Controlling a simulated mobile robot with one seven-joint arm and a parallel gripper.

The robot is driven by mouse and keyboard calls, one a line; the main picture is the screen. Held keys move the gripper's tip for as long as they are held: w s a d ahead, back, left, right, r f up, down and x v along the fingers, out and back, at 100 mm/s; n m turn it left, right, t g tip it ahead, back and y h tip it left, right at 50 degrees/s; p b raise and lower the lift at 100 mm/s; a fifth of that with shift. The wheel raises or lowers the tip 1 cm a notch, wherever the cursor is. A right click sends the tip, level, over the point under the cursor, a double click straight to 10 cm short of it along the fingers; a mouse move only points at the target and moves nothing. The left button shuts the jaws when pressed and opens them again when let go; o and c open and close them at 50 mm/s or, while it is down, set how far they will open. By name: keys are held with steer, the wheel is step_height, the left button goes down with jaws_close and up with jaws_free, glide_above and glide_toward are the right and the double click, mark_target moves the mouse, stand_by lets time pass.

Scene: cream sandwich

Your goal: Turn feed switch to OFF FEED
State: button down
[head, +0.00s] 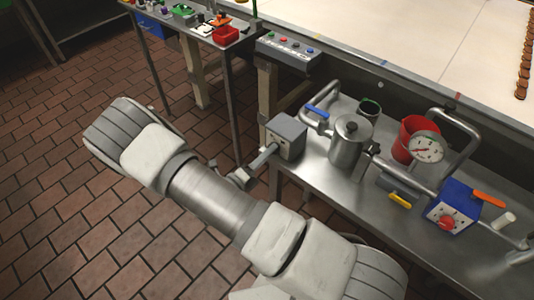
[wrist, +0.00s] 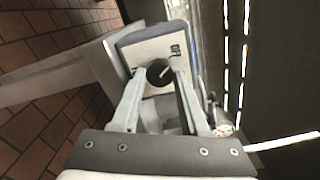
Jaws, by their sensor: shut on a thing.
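The feed switch is a grey box (head: 287,137) at the left end of the steel bench. In the wrist view its pale face (wrist: 146,52) carries a marking that seems to read OFF, above a round black knob (wrist: 158,74). A short white mark on the knob slants toward the upper right, roughly toward that lettering. My gripper (wrist: 160,80) is shut on the knob, with one finger on either side of it. In the head view my gripper (head: 264,156) reaches the box's left face, and the knob is hidden there.
A steel pot (head: 350,142), a red bucket (head: 409,134), a pressure gauge (head: 427,148) and pipes crowd the bench right of the box. A blue box (head: 457,199) with a red knob stands farther right. A button panel (head: 289,54) is behind. The tiled floor at left is clear.

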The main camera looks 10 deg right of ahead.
steer(key=shift+c, duration=2.1)
jaws_free()
steer(key=v, duration=1.7)
steer(key=shift+s+a, duration=0.15)
steer(key=shift+a, duration=0.05)
steer(key=s+d+r+n+g+y, duration=0.1)
steer(key=s+d+r+n+y, duration=0.2)
steer(key=r+n, duration=0.7)
steer(key=s+d+r+n+g+y+p, duration=0.1)
steer(key=s+d+r+n+g+y, duration=0.1)
steer(key=d+r+n+y, duration=0.4)
steer(key=s+d+r+n+g+y, duration=0.2)
steer(key=s+d+r+n+y, duration=0.2)
steer(key=r+n, duration=1.1)
steer(key=d+n+y, duration=0.1)
steer(key=d, duration=0.1)
steer(key=shift+d+r+n+y+p, duration=0.3)
steer(key=shift+d+r+p, duration=0.1)
